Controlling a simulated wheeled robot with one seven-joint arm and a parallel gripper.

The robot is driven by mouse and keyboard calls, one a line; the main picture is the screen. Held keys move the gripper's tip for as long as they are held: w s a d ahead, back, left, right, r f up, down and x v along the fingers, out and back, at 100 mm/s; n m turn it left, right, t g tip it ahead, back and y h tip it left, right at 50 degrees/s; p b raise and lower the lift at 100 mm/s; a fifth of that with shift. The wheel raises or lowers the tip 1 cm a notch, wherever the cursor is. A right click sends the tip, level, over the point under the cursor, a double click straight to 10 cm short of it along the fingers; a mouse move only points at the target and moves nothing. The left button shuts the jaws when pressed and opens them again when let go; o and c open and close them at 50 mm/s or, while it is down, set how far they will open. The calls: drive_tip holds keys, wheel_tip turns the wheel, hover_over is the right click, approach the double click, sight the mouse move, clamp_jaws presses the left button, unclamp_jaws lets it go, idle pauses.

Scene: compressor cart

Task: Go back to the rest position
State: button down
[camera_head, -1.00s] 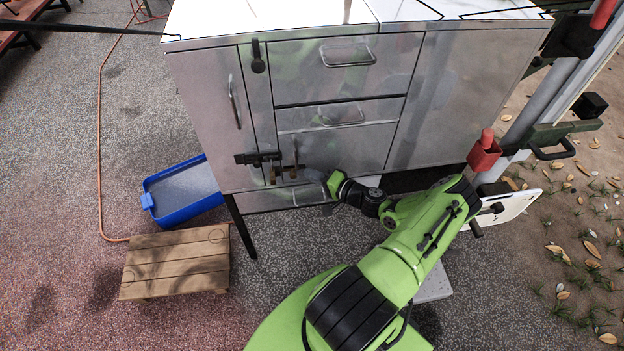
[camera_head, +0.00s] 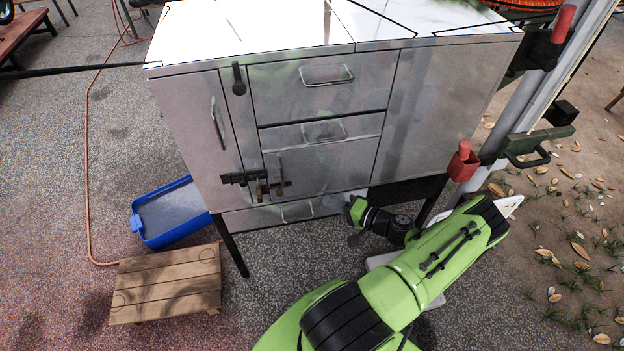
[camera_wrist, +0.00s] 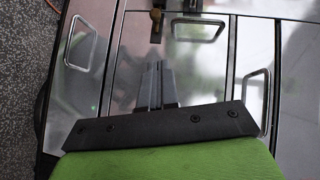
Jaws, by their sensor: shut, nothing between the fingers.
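My gripper (camera_head: 338,204) is in front of the lower part of the metal cabinet (camera_head: 420,110), near the handle of its bottom drawer (camera_head: 297,211). In the wrist view my gripper (camera_wrist: 152,66) has its two dark fingers together with nothing between them. The cabinet front fills the background there, with several handles and a brass-coloured latch part (camera_wrist: 156,22) ahead of the fingertips. In the head view the dark latch (camera_head: 245,178) sits on the cabinet front to the left of my gripper. The gap between gripper and cabinet is hard to judge.
A blue tray (camera_head: 186,237) and a low wooden stool (camera_head: 165,284) stand on the ground at left. An orange hose (camera_head: 87,180) runs along the far left. At right are a grey post (camera_head: 510,115) and a red-handled part (camera_head: 463,160). Ground between stool and my arm is clear.

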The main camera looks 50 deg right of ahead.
drive_tip(key=w+a+r+n+g+p, duration=0.2)
drive_tip(key=a+r+n+g, duration=0.45)
drive_tip(key=a+r, duration=0.35)
drive_tip(key=w+a+r+n+g+p, duration=0.15)
drive_tip(key=a+r+n+g, duration=0.5)
drive_tip(key=r, duration=0.65)
drive_tip(key=s+a+r+t+h+p, duration=0.2)
drive_tip(key=s+a+r+h, duration=0.1)
drive_tip(key=s+a+r, duration=0.9)
wheel_tip(320, 180, up, 3)
drive_tip(key=shift+s+r+n+t, duration=0.2)
drive_tip(key=shift+s+n+t, duration=0.2)
drive_tip(key=shift+s, duration=0.5)
drive_tip(key=shift+a, duration=0.15)
drive_tip(key=c, duration=1.8)
unclamp_jaws()
drive_tip(key=shift+c, duration=0.2)
